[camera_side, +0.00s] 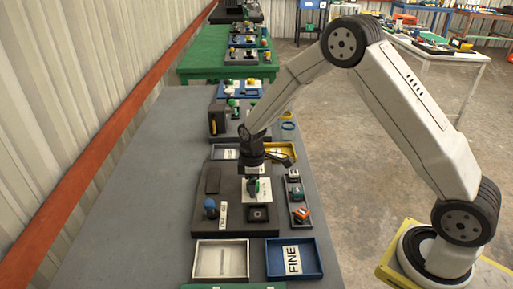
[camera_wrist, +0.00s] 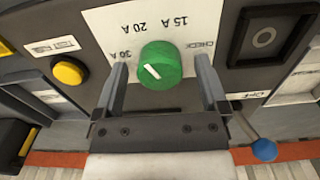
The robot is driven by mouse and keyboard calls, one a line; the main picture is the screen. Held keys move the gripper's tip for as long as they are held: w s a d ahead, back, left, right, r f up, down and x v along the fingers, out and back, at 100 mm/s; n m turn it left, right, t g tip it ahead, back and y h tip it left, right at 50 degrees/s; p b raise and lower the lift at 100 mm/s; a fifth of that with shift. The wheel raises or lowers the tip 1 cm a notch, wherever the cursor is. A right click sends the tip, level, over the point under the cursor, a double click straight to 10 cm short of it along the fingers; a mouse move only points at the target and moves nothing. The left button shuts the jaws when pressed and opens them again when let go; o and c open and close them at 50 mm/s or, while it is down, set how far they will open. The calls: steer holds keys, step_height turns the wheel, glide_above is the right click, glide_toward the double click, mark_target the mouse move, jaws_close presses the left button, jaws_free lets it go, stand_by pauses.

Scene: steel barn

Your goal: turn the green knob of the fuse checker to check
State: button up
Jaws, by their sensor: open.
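The green knob (camera_wrist: 160,66) stands on a white plate of the dark fuse checker (camera_side: 214,227). Around it are upside-down labels 30 A, 20 A, 15 A and CHECK; CHECK (camera_wrist: 200,45) is at the upper right of the knob in the wrist view. A short white mark (camera_wrist: 152,71) shows on the left part of the knob's face, on the side away from CHECK. My gripper (camera_wrist: 162,63) is open, with one finger on each side of the knob and a visible gap to both. In the side view my gripper (camera_side: 253,180) is low over the plate.
A blue-tipped lever (camera_wrist: 263,150) and a black square socket (camera_wrist: 265,38) are on the checker, with a yellow button (camera_wrist: 68,73) opposite. A rack of small coloured parts (camera_side: 298,197), a blue FINE tray (camera_side: 312,269) and a white-floored tray (camera_side: 209,262) lie close by.

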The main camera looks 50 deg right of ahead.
jaws_close()
steer(key=shift+m, duration=0.4)
steer(key=m, duration=0.9)
steer(key=shift+m, duration=0.3)
steer(key=m, duration=0.4)
steer(key=shift+m, duration=0.3)
steer(key=m, duration=0.5)
